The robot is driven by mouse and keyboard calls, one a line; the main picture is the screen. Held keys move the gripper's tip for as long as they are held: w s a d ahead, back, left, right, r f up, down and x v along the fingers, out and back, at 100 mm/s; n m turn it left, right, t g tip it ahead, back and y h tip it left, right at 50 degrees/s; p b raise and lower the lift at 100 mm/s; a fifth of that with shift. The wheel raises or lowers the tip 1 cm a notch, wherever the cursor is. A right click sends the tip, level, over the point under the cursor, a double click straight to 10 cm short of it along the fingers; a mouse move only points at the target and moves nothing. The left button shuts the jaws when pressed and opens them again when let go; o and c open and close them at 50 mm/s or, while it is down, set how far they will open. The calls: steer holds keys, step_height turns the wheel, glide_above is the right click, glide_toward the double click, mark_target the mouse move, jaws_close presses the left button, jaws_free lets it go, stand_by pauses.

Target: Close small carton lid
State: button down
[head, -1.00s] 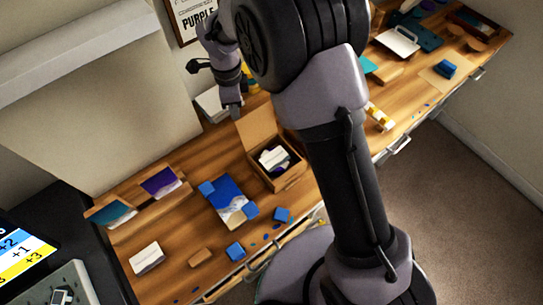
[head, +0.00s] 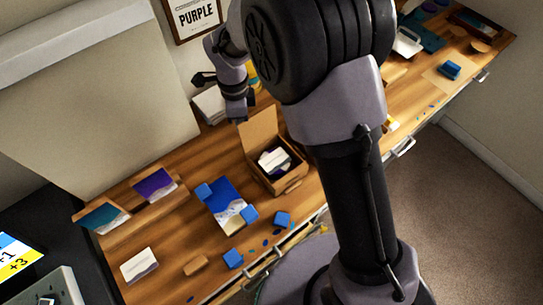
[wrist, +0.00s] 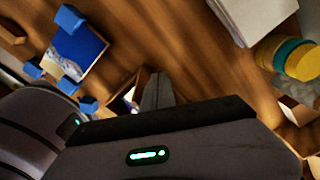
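The small carton (head: 272,181) stands open on the wooden bench, with white and dark purple items inside. Its lid (head: 258,131) stands up along the back edge. My gripper (head: 238,117) hangs above the bench, just behind and left of the raised lid, apart from it as far as I can tell. In the wrist view the gripper fingers (wrist: 157,92) look together with nothing between them. Part of the carton (wrist: 124,98) shows beside the fingers, mostly hidden by my gripper body.
A blue and white board with blue blocks (head: 225,205) lies left of the carton. A white stack (head: 210,105) and a yellow-and-teal jar (wrist: 295,58) stand near the wall behind. Cards on stands (head: 155,186) are at the left. My arm hides the bench right of the carton.

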steer(key=s+d+b, duration=0.1)
steer(key=s, duration=0.1)
steer(key=s+d, duration=0.2)
steer(key=shift+b, duration=0.35)
steer(key=shift+w, duration=0.1)
step_height(320, 180, up, 9)
steer(key=p, duration=0.6)
steer(key=shift+r, duration=0.1)
stand_by(0.6)
